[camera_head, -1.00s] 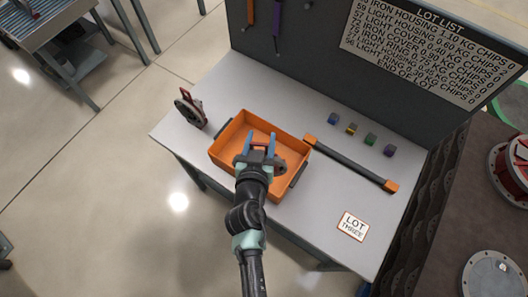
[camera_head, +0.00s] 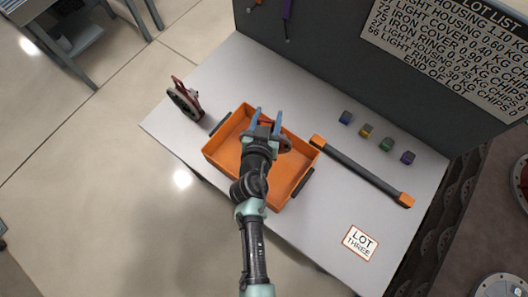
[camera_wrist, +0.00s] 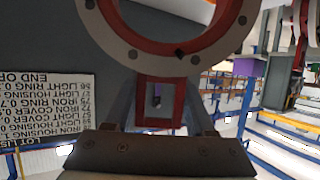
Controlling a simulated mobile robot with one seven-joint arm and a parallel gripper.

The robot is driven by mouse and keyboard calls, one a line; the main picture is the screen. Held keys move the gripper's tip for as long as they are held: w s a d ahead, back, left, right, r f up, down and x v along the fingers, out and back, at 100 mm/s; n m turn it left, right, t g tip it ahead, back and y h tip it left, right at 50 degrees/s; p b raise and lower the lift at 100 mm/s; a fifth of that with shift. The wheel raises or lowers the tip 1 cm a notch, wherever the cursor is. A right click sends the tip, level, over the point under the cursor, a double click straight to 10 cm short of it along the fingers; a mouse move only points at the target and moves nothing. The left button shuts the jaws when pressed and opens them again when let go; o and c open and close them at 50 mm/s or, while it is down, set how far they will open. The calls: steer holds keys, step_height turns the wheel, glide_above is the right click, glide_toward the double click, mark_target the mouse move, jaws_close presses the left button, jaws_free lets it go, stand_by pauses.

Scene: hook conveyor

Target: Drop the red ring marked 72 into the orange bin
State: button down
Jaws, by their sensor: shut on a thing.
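The orange bin (camera_head: 291,177) stands on the grey table, and its visible floor looks empty. My gripper (camera_head: 267,118) is over the far part of the bin, its blue fingers shut on a red handle. In the wrist view, the red handle (camera_wrist: 160,123) sits between the fingers. It joins a red ring (camera_wrist: 182,58) with a pale bolted face, cut off by the top edge. I cannot see a number on the ring. My gripper and wrist hide part of the bin.
A dark round part with a red handle (camera_head: 186,99) stands left of the bin. A dark bar with orange ends (camera_head: 362,170) lies to the right. Several small coloured blocks (camera_head: 386,144) and a LOT THREE card (camera_head: 361,242) are farther right. A dark panel rises behind.

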steer(key=shift+w+f+b, duration=0.15)
steer(key=shift+f+b, duration=0.85)
steer(key=shift+f, duration=0.6)
steer(key=shift+c, duration=0.9)
jaws_free()
steer(key=shift+f, duration=0.3)
steer(key=shift+b+v, duration=1.45)
steer(key=shift+v, duration=5.2)
steer(key=shift+w, duration=0.1)
